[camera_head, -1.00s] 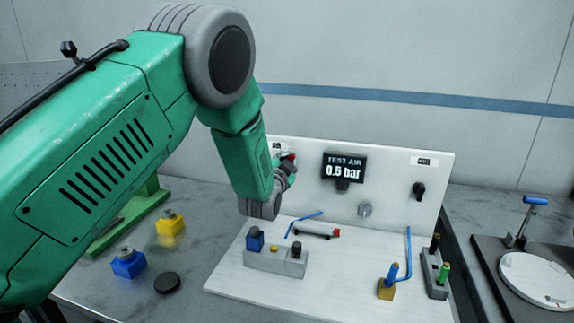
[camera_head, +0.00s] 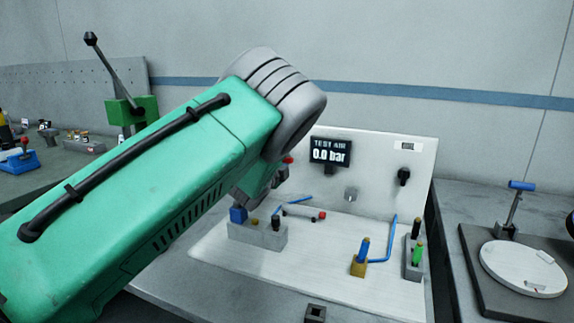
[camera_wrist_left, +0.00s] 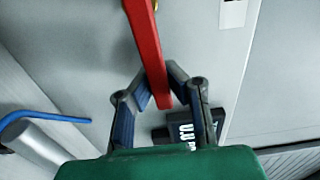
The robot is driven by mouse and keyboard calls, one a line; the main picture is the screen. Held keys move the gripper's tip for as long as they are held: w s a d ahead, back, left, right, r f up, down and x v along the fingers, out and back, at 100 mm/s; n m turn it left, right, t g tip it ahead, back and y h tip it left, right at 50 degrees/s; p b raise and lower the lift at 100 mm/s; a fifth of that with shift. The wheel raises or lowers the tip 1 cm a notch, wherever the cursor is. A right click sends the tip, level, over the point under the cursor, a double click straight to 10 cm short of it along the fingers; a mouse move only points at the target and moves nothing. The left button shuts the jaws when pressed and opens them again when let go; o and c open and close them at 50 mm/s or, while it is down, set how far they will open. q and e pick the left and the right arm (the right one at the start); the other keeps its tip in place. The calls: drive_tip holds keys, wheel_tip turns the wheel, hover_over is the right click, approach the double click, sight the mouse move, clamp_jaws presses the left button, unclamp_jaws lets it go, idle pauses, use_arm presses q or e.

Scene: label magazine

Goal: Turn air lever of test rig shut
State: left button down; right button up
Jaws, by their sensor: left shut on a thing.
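The test rig (camera_head: 383,190) is a white upright panel on a white base. Its display (camera_head: 330,151) reads "TEST AIR 0.0 bar". The red air lever (camera_wrist_left: 146,35) runs from the top edge down to the middle in the left wrist view. My left gripper (camera_wrist_left: 158,82) is shut on the lever near its free end. In the head view my green arm hides most of the gripper and lever; only a small red bit (camera_head: 288,159) shows beside the arm.
The rig base carries a grey block (camera_head: 258,236), a brass block with a blue part (camera_head: 359,263) and a blue tube (camera_head: 394,232). A black knob (camera_head: 404,176) sits on the panel. A round white plate (camera_head: 522,268) lies on the right; a green lever press (camera_head: 130,110) stands at the back left.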

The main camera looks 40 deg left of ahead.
use_arm(q)
drive_tip(key=shift+s+d+f+m, duration=0.1)
drive_tip(key=shift+d+f+m, duration=0.2)
drive_tip(key=shift+f, duration=0.55)
drive_tip(key=c, duration=1.7)
unclamp_jaws()
drive_tip(key=shift+o, duration=0.8)
drive_tip(key=shift+s+r, duration=0.1)
drive_tip(key=shift+r, duration=0.1)
drive_tip(key=shift+d+r, duration=0.1)
drive_tip(key=shift+r, duration=0.15)
drive_tip(key=v, duration=1.2)
drive_tip(key=shift+d, duration=0.15)
